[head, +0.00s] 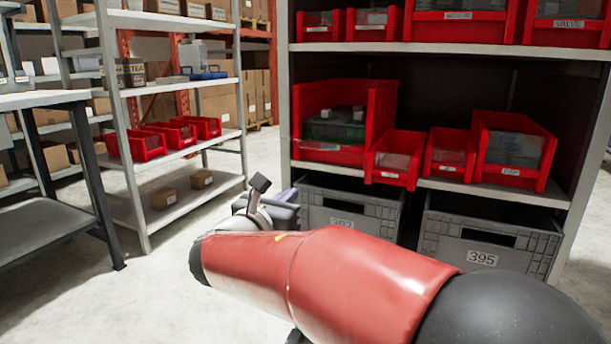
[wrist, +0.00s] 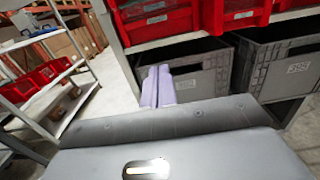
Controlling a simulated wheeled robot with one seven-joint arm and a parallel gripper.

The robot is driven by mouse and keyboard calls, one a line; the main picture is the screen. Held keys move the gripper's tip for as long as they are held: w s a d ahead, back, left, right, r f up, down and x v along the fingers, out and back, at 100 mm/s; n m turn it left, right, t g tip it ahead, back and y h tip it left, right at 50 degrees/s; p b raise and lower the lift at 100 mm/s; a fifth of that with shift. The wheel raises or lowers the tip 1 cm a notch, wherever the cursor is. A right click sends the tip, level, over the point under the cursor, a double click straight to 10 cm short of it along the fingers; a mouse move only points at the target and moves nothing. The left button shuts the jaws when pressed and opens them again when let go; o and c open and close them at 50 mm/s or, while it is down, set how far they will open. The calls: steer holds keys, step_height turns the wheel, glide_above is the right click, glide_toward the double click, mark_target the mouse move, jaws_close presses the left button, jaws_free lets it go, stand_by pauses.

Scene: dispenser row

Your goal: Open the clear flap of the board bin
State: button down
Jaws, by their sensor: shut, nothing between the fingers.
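Red bins with clear front panes stand on the rack's middle shelf. Their labels are too small to read, so I cannot be sure which is the board bin. The large left bin (head: 382,110) has dark green contents showing, possibly boards; its clear flap appears down across the front, though its edges are hard to make out. In the wrist view the pale lilac fingers (wrist: 158,86) are together and empty, in front of a grey crate and apart from the bins.
Grey crates (head: 482,257) sit under the shelf, one marked 395. More red bins (head: 460,28) fill the shelf above. A metal shelving unit (head: 128,110) with small red bins and boxes stands left. Open floor (head: 190,265) lies between it and the rack.

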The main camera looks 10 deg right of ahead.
mark_target(323, 144)
steer(key=w+d+r, duration=0.4)
steer(key=w+d, duration=0.2)
steer(key=w, duration=0.2)
steer(key=shift+w+r, duration=0.2)
steer(key=shift+w, duration=0.15)
steer(key=shift+d+r, duration=0.1)
